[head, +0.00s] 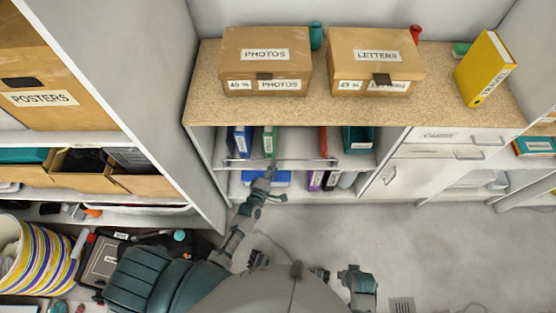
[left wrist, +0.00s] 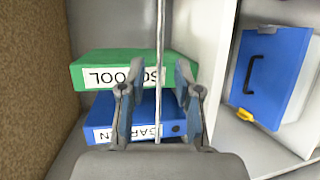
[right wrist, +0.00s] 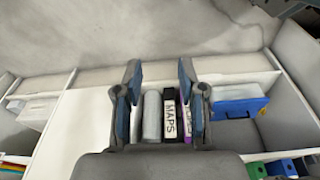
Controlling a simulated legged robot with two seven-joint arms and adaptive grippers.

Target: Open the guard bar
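The guard bar (head: 310,160) is a thin metal rod running across the front of the upper open compartment in the head view. In the left wrist view the guard bar (left wrist: 161,38) runs vertically between the fingers. My left gripper (head: 270,170) is at the bar, left of its middle. Its fingers (left wrist: 160,78) are open, one on each side of the bar; contact with it is not visible. My right gripper (head: 358,280) is low, near my body and away from the bar. In the right wrist view it (right wrist: 158,82) is open and empty.
Behind the bar stand a blue binder (head: 242,141), a green binder (head: 269,141) and a teal container (head: 358,139). A blue case (head: 262,179) and binders sit below. Boxes (head: 266,60) stand on the counter (head: 215,103). A tall shelf panel (head: 165,110) is left of my arm. The right floor is mostly clear.

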